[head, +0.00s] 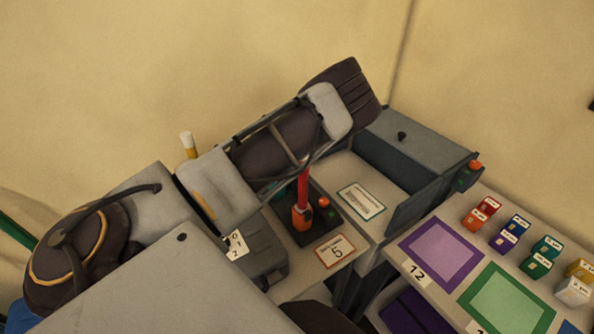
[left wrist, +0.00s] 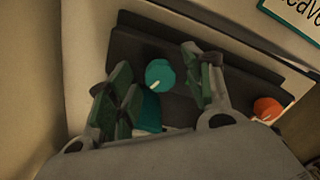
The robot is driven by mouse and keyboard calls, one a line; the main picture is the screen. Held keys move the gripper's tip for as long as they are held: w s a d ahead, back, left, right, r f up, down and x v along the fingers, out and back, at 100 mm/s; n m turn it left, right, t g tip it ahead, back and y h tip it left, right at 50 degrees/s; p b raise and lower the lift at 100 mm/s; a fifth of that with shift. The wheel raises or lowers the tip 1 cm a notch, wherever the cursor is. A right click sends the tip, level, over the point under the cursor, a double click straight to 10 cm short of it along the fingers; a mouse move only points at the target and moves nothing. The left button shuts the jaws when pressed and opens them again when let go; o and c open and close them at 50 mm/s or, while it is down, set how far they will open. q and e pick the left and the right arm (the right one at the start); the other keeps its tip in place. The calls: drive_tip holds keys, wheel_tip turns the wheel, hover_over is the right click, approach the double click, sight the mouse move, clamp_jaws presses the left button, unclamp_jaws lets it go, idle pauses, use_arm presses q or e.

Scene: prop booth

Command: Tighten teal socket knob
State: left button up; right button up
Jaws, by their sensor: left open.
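In the left wrist view, a round teal knob (left wrist: 160,73) with a pale pointer mark stands on a dark plate (left wrist: 240,58). A second teal piece (left wrist: 148,112) shows lower down, partly hidden by my left gripper; I cannot tell whether the two are joined. My left gripper (left wrist: 157,66) is open, with one green-padded finger on each side of the round knob. I see no clear contact. In the head view, my own arm covers the gripper and most of the teal parts. My right gripper is not in view.
An orange knob (left wrist: 267,108) sits right of the fingers. In the head view, a red-handled lever (head: 303,188) stands close to my arm. Coloured mats and small blocks lie at right.

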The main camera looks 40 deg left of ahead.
use_arm(q)
wheel_tip(320, 180, up, 12)
drive_tip(key=shift+a, duration=0.2)
idle(0.6)
idle(0.4)
